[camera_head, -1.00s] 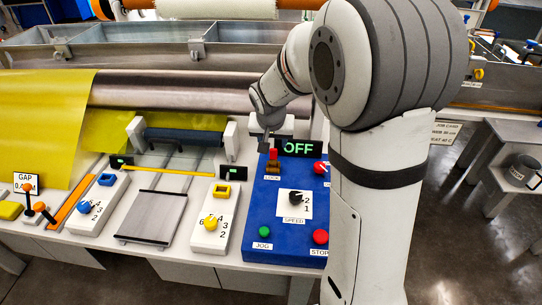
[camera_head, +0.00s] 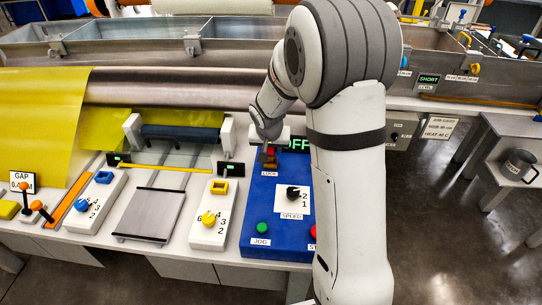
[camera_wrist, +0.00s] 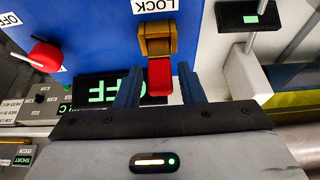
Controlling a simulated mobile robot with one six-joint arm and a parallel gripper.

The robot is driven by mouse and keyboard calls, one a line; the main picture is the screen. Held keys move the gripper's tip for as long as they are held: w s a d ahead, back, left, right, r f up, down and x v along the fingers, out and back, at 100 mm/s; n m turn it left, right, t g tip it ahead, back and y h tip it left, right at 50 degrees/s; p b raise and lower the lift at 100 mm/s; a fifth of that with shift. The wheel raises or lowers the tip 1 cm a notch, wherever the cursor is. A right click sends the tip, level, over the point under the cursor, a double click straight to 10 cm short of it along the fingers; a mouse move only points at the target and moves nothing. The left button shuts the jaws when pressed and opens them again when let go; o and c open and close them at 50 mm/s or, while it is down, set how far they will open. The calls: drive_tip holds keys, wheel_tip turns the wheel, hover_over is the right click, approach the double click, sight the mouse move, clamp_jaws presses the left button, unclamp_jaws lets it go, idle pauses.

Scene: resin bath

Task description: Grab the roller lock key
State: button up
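The roller lock key has a red grip (camera_wrist: 159,77) and sits in a brass-coloured lock block (camera_wrist: 157,40) under the LOCK label in the wrist view. In the head view the lock block (camera_head: 270,166) is on the blue control panel (camera_head: 262,207), with the key partly hidden by my gripper. My gripper (camera_wrist: 159,90) is open, with one dark finger on each side of the red grip. Gaps show between the fingers and the key. In the head view my wrist is just above the lock.
An OFF display (camera_wrist: 108,87) is close behind the key. A red knob (camera_wrist: 46,57) is to the left in the wrist view. The panel also has a black speed dial (camera_head: 293,192) and a green jog button (camera_head: 262,228). A roller bracket (camera_wrist: 246,73) stands to the right.

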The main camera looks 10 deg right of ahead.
clamp_jaws()
drive_tip(key=shift+r, duration=0.1)
